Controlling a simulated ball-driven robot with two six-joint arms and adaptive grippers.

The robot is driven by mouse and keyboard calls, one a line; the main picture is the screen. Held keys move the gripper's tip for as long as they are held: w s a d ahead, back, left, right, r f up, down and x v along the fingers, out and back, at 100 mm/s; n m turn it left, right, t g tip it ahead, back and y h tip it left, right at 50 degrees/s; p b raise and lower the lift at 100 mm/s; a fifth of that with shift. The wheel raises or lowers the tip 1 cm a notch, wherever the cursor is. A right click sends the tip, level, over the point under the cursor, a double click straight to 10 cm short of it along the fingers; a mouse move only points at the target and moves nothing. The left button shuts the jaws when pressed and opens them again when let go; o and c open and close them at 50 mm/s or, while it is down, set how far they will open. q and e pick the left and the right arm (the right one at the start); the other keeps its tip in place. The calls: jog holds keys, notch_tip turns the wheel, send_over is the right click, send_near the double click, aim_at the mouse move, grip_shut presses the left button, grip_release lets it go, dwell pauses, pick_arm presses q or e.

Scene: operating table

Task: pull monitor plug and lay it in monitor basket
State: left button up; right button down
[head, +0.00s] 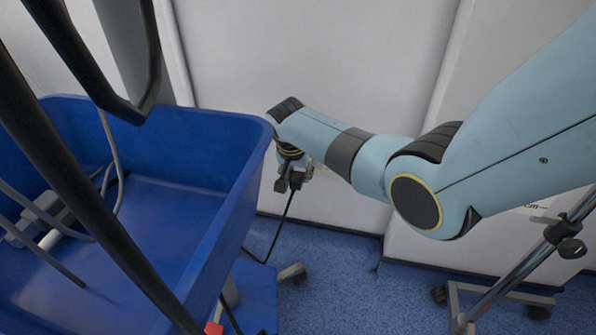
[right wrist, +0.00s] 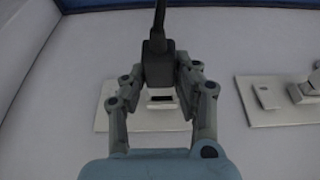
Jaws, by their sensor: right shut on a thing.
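My right gripper (head: 292,180) is in front of the pale wall, right of the blue basket (head: 205,118). In the right wrist view, my right gripper (right wrist: 160,72) is shut on the dark plug (right wrist: 158,68), with one finger on each side of it. Its black cable (head: 283,222) hangs toward the floor in the head view. A pale wall plate (right wrist: 112,118) lies behind the plug, with a light socket part (right wrist: 160,96) showing between the fingers. I cannot tell whether the plug touches the socket. My left gripper is not in view.
Grey cables (head: 118,170) and a pale piece lie in the basket. Dark bars (head: 75,190) cross in front of it. A second wall plate (right wrist: 268,100) with fittings is to the right. A wheeled metal stand (head: 500,285) stands at right on the blue floor.

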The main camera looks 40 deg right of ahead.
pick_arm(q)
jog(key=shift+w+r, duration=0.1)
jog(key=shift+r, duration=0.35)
pick_arm(e)
jog(key=shift+s+a, duration=0.25)
jog(key=shift+a, duration=0.1)
pick_arm(q)
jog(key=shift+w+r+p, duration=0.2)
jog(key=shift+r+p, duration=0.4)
jog(key=shift+p, duration=0.2)
pick_arm(e)
jog(key=shift+s+a, duration=0.55)
jog(key=shift+a, duration=0.1)
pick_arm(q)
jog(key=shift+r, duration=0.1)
pick_arm(e)
jog(key=shift+r, duration=0.1)
jog(key=p+v, duration=0.4)
jog(key=shift+w+r, duration=0.1)
jog(key=shift+r, duration=0.1)
jog(key=p+v, duration=0.3)
jog(key=shift+d+r+p, duration=0.1)
jog(key=shift+r+p, duration=0.15)
jog(key=shift+p, duration=0.1)
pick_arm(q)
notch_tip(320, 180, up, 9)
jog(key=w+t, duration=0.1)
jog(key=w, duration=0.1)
pick_arm(e)
jog(key=shift+f, duration=0.1)
